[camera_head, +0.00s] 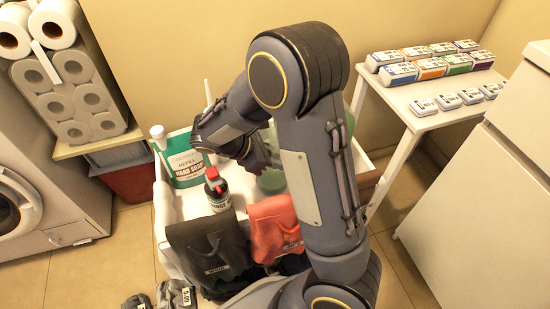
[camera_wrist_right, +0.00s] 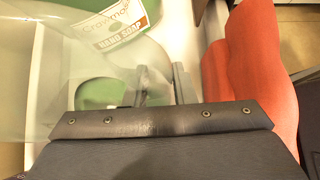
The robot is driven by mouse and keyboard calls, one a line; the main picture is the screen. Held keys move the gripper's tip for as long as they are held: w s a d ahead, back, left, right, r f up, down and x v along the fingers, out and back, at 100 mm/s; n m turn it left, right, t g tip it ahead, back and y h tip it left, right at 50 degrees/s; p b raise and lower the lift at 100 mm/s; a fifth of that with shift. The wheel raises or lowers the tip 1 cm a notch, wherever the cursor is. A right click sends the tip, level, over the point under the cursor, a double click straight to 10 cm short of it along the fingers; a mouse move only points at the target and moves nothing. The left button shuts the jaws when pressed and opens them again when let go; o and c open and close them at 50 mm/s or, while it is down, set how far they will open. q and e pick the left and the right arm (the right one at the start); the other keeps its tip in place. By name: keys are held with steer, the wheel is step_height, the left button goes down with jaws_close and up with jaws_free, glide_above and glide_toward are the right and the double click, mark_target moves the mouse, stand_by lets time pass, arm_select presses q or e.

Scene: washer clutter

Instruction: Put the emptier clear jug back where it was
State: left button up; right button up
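A clear jug with green liquid low inside fills the left of the right wrist view (camera_wrist_right: 45,85). In the head view its greenish body (camera_head: 271,181) shows beside my arm, partly hidden by it. My right gripper (camera_wrist_right: 163,85) has its fingers close together at the jug's handle and appears shut on it; the contact is partly blurred by the clear plastic. The gripper also shows in the head view (camera_head: 262,155). A fuller green jug labelled hand soap (camera_head: 186,160) stands upright at the back left of the white tray (camera_head: 162,222). My left gripper is not in view.
A dark bottle with a red cap (camera_head: 216,188) stands in the tray. Black (camera_head: 212,250) and red (camera_head: 274,228) pouches are at its front. A white side table (camera_head: 409,103) with several packs is at the right. Paper rolls (camera_head: 75,90) and a washer (camera_head: 30,215) are at the left.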

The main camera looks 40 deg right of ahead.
steer(key=o, duration=0.3)
steer(key=shift+o, duration=0.2)
steer(key=shift+a+r, duration=0.15)
steer(key=shift+r, duration=0.2)
steer(key=p+v, duration=0.6)
steer(key=v, duration=0.5)
steer(key=s+a+r+m+t+y, duration=0.1)
steer(key=s+r+m+t+y, duration=0.2)
steer(key=s+m+y, duration=0.3)
steer(key=s+r+m+t+y, duration=0.4)
steer(key=s+m+t+y, duration=0.1)
steer(key=s+m, duration=0.5)
steer(key=shift+s+a+y, duration=0.4)
steer(key=shift+s+y, duration=0.4)
steer(key=shift+s, duration=0.1)
